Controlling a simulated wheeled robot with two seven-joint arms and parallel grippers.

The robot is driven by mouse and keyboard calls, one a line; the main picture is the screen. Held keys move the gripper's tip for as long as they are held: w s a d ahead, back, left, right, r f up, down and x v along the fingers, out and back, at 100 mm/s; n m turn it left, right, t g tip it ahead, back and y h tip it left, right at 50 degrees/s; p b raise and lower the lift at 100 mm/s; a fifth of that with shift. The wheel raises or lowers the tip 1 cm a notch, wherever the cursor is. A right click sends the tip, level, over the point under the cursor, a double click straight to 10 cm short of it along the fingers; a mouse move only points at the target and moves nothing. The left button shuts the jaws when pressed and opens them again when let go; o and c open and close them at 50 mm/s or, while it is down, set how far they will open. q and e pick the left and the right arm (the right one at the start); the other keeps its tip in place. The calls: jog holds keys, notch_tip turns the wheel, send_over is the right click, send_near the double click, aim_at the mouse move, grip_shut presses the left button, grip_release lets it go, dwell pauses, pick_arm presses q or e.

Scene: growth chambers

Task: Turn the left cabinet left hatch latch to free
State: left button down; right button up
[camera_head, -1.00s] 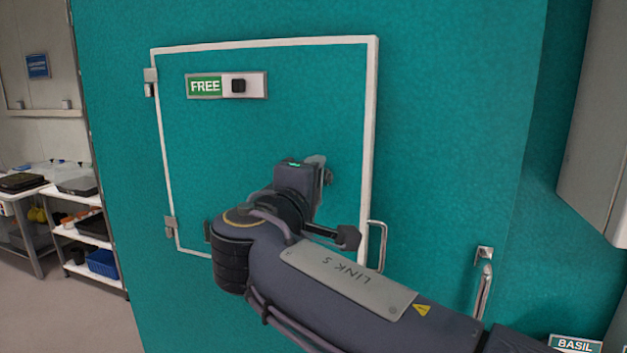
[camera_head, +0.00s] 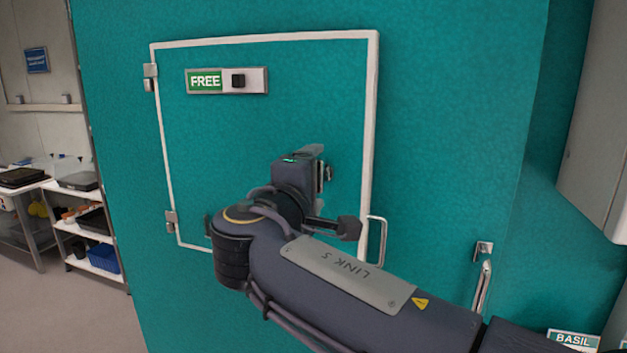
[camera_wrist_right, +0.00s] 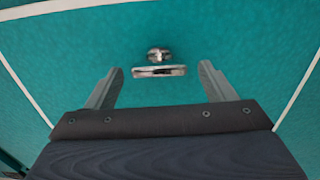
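The hatch (camera_head: 230,130) is a teal panel in a white frame, closed flush in the teal cabinet wall. The latch (camera_head: 328,172) is a small metal piece near the hatch's right side, partly hidden behind my right gripper (camera_head: 312,180). In the right wrist view the latch (camera_wrist_right: 159,70) is a metal bar on a round stem, lying level. My right gripper (camera_wrist_right: 159,85) is open, one finger on each side of the bar, apart from it. My left gripper is not in view.
A vertical metal handle (camera_head: 379,241) stands right of the hatch's lower corner, and another handle (camera_head: 482,285) is farther right. Hinges (camera_head: 171,221) are on the hatch's left side. A grey box edge (camera_head: 600,130) juts in at right. Shelving (camera_head: 95,240) stands far left.

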jog(key=b+v, duration=0.2)
jog(key=v, duration=0.5)
jog(key=shift+s, duration=0.35)
